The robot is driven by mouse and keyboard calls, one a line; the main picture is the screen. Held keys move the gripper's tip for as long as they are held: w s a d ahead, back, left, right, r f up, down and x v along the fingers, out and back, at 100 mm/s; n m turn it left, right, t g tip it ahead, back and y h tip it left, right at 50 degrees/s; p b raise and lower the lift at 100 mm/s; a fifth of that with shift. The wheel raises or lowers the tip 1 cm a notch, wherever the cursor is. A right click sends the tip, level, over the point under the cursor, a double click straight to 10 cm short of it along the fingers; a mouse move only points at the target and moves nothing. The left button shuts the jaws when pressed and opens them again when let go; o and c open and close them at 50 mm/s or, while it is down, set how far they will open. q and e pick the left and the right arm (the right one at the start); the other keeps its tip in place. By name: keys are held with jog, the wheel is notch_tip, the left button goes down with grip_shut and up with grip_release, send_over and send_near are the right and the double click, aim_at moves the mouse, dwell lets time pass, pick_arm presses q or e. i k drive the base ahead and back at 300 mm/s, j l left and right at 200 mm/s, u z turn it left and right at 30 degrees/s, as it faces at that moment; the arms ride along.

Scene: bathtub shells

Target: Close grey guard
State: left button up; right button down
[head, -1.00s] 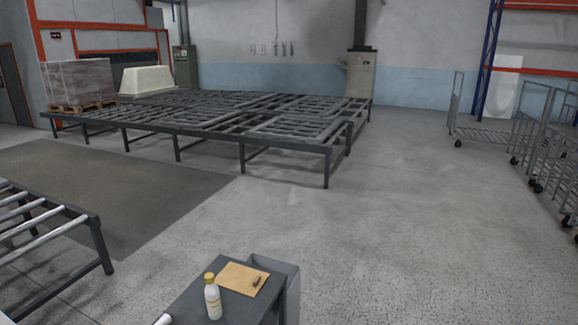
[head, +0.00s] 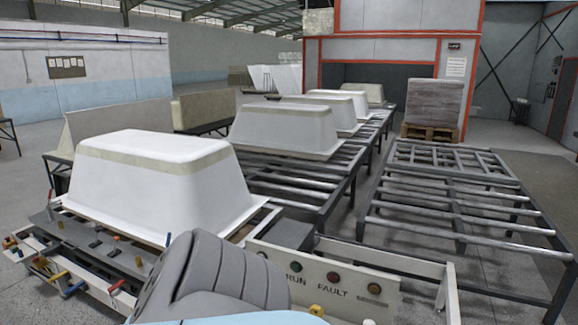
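I cannot tell for sure which part is the grey guard. A dark grey plate (head: 85,243) lies along the near left edge of a machine frame (head: 100,292), beside a large upside-down white tub shell (head: 150,180). A ribbed grey form (head: 215,270) with a light blue part below it fills the bottom centre and hides part of the machine; I cannot tell what it is. A white control panel (head: 320,285) reads RUN and FAULT and carries lamps or buttons. Neither of my grippers shows in the head view.
Several more white shells (head: 285,130) stand on a roller conveyor (head: 310,190) behind the machine. An empty roller frame (head: 460,205) stands at the right. A wrapped pallet load (head: 433,103) stands near a red-framed opening (head: 375,78). Coloured handles line the machine's left edge.

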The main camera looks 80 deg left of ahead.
aim_at(61, 181)
jog(key=u, duration=1.75)
jog(key=j+u, duration=0.15)
jog(key=u, duration=0.3)
jog(key=j+u, duration=0.15)
jog(key=u, duration=0.35)
jog(key=j+u, duration=0.15)
jog(key=u, duration=0.3)
jog(key=i+j+u, duration=0.2)
jog(key=j, duration=0.15)
jog(key=j+u, duration=0.15)
jog(key=j, duration=0.2)
jog(key=i+j+u, duration=0.85)
jog(key=i+u, duration=0.3)
jog(key=i, duration=0.15)
jog(key=i+j, duration=0.1)
jog(key=i, duration=0.7)
jog(key=i+j, duration=0.1)
jog(key=i, duration=0.7)
jog(key=i+l+z, duration=0.1)
jog(key=i, duration=1.5)
jog(key=i+u, duration=0.15)
jog(key=i, duration=0.65)
jog(key=i+l+u, duration=0.15)
jog(key=i, duration=2.35)
jog(key=l+z, duration=0.05)
